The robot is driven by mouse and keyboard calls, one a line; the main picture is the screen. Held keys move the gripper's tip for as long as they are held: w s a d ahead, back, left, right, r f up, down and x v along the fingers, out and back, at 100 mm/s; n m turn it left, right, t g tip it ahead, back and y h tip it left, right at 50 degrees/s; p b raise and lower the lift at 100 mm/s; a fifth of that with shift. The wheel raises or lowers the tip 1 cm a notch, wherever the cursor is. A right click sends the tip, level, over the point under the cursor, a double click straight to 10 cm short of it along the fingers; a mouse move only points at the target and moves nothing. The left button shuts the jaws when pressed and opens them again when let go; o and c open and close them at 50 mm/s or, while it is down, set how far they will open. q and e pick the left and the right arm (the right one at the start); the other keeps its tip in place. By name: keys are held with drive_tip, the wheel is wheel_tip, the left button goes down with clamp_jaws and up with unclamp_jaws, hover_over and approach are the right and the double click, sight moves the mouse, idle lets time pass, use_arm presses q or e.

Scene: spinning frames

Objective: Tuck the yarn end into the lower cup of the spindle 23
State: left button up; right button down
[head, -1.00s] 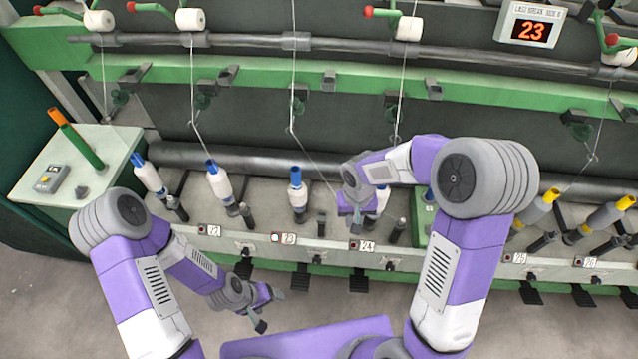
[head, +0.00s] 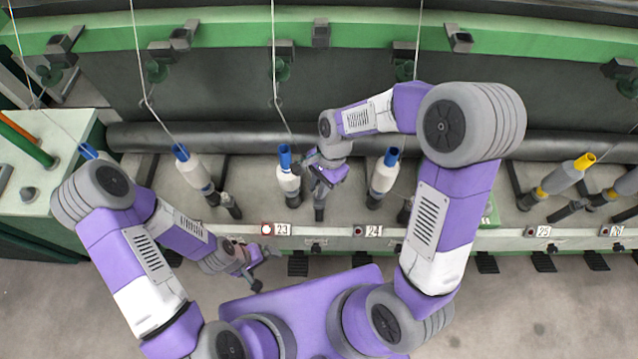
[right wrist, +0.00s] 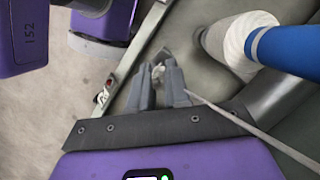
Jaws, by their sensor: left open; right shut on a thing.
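Spindle 23 (head: 289,182) stands above its number plate, with a blue tube top and a white yarn package. My right gripper (head: 311,174) is just right of it, close to its package. In the right wrist view this gripper (right wrist: 159,76) is shut on a pale yarn end. The yarn (right wrist: 250,131) runs from the fingers to the lower right; the package (right wrist: 238,38) lies beyond the fingertips at upper right. In the head view the yarn (head: 283,118) comes down from a guide. The lower cup cannot be made out. My left gripper (head: 267,270) is open and empty, in front of the rail.
A neighbouring spindle (head: 385,172) stands right of my right gripper, and another (head: 196,172) stands to the left. A dark post (head: 319,205) stands beneath my right gripper. The number plate 23 (head: 283,229) is on the front rail. Yellow-topped spindles (head: 566,174) are further right.

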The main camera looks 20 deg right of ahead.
drive_tip(key=shift+f+b, duration=1.45)
drive_tip(key=shift+f, duration=0.25)
drive_tip(key=shift+f+b, duration=0.8)
drive_tip(key=shift+f, duration=0.45)
drive_tip(key=c, duration=1.1)
unclamp_jaws()
drive_tip(key=shift+o, duration=0.5)
drive_tip(key=shift+r, duration=0.2)
drive_tip(key=p+v, duration=0.3)
drive_tip(key=v, duration=0.4)
drive_tip(key=shift+r, duration=0.15)
